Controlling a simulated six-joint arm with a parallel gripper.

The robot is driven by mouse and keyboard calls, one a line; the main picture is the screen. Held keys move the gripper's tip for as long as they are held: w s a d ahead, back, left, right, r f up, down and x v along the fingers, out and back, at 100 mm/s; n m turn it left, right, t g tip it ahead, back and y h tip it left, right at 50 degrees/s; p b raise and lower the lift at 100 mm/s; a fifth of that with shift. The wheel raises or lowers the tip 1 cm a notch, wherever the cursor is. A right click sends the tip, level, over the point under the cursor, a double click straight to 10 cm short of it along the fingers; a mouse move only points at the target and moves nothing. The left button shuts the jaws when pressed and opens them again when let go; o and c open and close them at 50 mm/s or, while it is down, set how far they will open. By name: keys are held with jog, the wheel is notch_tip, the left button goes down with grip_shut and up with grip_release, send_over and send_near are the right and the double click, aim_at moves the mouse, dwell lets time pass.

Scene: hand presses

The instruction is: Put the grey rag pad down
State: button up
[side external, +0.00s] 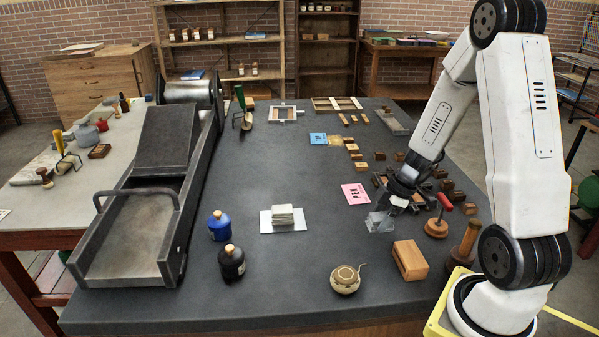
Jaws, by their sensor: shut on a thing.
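My gripper (393,206) is low over the right part of the dark table, at the end of my arm reaching down from the right. It is shut on a small pale grey piece, which I take to be the grey rag pad (379,223). The pad is just below and left of the dark gripper body, close to the tabletop. I cannot tell whether it touches the table. The fingertips are small and partly hidden.
A pink card (355,194) lies just left of the gripper. Wooden blocks and a round-based stamp (436,228) crowd its right. A wooden block (410,260) and a round pot (345,280) stand nearer. A pale stack (283,215), ink bottles (232,262) and the press (150,215) are left. Mid-table is clear.

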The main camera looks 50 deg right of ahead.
jog(key=shift+f, duration=1.25)
jog(key=shift+f, duration=0.15)
jog(key=o, duration=1.2)
jog(key=shift+r, duration=0.2)
jog(key=shift+v, duration=0.9)
jog(key=shift+s+d+r, duration=0.1)
jog(key=shift+r, duration=1.9)
jog(key=shift+s+d+r, duration=0.1)
jog(key=shift+r, duration=1.9)
jog(key=shift+w+a, duration=0.1)
